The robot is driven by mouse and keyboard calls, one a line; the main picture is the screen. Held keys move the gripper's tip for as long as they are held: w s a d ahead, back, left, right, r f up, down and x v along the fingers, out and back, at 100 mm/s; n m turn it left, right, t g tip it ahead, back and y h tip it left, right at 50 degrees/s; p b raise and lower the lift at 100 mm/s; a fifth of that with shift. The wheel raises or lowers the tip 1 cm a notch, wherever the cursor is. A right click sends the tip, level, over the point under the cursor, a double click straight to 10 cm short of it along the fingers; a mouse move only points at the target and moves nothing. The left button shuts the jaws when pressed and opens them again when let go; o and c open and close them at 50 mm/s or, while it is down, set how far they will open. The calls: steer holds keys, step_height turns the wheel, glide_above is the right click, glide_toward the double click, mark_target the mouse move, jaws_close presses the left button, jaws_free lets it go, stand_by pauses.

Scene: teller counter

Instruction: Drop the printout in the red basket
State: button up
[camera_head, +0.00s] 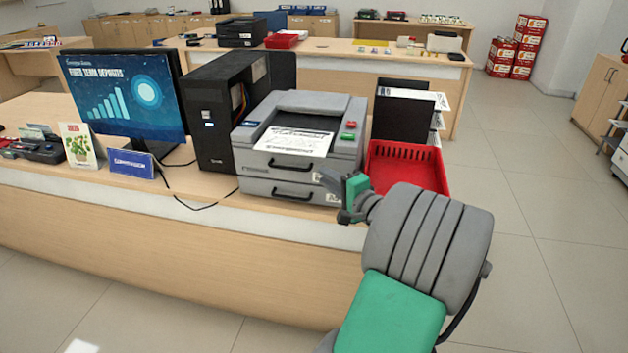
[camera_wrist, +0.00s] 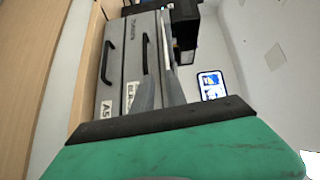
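The printout (camera_head: 294,140) is a white printed sheet lying on top of the grey printer (camera_head: 301,168), face up. The red basket (camera_head: 408,165) is a slotted, open-topped bin to the right of the printer, partly behind my arm. My gripper (camera_head: 330,184) is in front of the printer's lower right corner, below the level of the printout and left of the basket's near side. In the wrist view, its grey fingers (camera_wrist: 158,92) point at the printer's drawer fronts (camera_wrist: 128,62). I see no sheet between them, but I cannot tell their opening.
A black computer tower (camera_head: 212,115) and a monitor (camera_head: 122,95) stand left of the printer. A black file holder with papers (camera_head: 402,112) stands behind the basket. The counter front (camera_head: 170,240) lies below my gripper. The tiled floor at right is open.

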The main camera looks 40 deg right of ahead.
mark_target(317, 150)
steer(key=shift+m+t+h, duration=0.3)
steer(key=shift+m+h, duration=0.2)
steer(key=shift+m, duration=0.1)
steer(key=w+d, duration=0.1)
steer(key=w, duration=0.1)
steer(key=w+d+p, duration=0.1)
steer(key=w, duration=0.2)
steer(key=w+d, duration=0.1)
steer(key=w, duration=0.2)
steer(key=shift+w+d+r, duration=0.15)
steer(key=shift+w+r, duration=0.05)
steer(key=shift+r, duration=0.05)
jaws_close()
stand_by(0.4)
steer(key=shift+p, duration=0.3)
step_height(317, 150, up, 3)
steer(key=shift+f+p, duration=0.15)
steer(key=shift+p, duration=0.9)
steer(key=s+a+r+p, duration=0.1)
steer(key=s+r, duration=0.1)
steer(key=s, duration=0.5)
steer(key=s+r+p, duration=0.1)
steer(key=s+r, duration=0.1)
steer(key=s, duration=0.5)
steer(key=shift+a+r, duration=0.4)
